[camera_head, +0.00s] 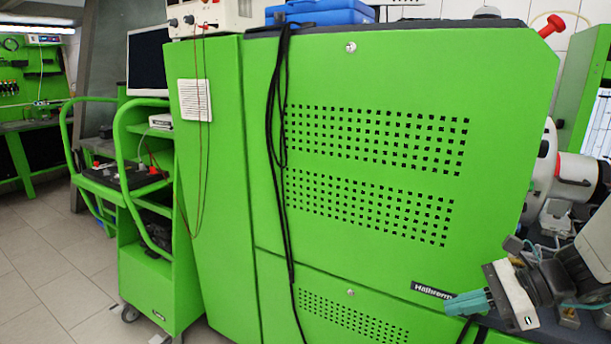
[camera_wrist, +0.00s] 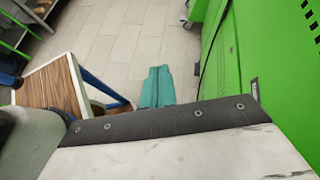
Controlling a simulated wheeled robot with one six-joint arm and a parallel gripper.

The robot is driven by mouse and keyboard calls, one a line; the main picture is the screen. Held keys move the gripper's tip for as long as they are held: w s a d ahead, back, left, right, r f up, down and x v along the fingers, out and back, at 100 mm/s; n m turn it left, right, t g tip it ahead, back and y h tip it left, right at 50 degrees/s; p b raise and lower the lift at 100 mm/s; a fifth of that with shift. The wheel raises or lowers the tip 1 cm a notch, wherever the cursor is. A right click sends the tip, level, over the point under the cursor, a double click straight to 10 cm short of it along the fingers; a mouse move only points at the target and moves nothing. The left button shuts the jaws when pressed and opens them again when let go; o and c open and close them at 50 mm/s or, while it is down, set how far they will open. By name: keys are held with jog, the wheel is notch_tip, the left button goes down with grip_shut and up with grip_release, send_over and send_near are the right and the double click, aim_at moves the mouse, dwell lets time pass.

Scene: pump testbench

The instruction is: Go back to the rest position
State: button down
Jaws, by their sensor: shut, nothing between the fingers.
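My gripper (camera_head: 467,303) shows at the lower right of the head view, in front of the lower right part of the green testbench cabinet (camera_head: 370,60). Its teal fingers are together with nothing between them, and they point left. In the wrist view the teal fingers (camera_wrist: 157,88) show at the centre, side by side, over the grey tiled floor (camera_wrist: 130,30). The green cabinet side (camera_wrist: 240,50) stands to their right in that view. I cannot tell the exact gap between my gripper and the cabinet.
A green trolley (camera_head: 150,260) with a monitor (camera_head: 147,62) stands at the left. Black cables (camera_head: 280,150) hang down the cabinet front. A white and grey machine part (camera_head: 575,170) is at the right. In the wrist view a wooden-topped table (camera_wrist: 55,85) is at the left. Tiled floor is free between.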

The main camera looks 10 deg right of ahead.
jog(key=s+a+r+n+g+h, duration=0.1)
jog(key=s+a+r+n+h, duration=0.2)
jog(key=n, duration=0.8)
jog(key=s+a+r+n+g+h, duration=0.2)
jog(key=s+a+r+n+h, duration=0.2)
jog(key=s+n+h, duration=0.3)
jog(key=s+r+n, duration=0.1)
jog(key=s+n, duration=0.1)
jog(key=n, duration=0.1)
jog(key=shift+r+n+g+h, duration=0.3)
jog(key=shift+r+n, duration=0.1)
jog(key=shift+s, duration=0.1)
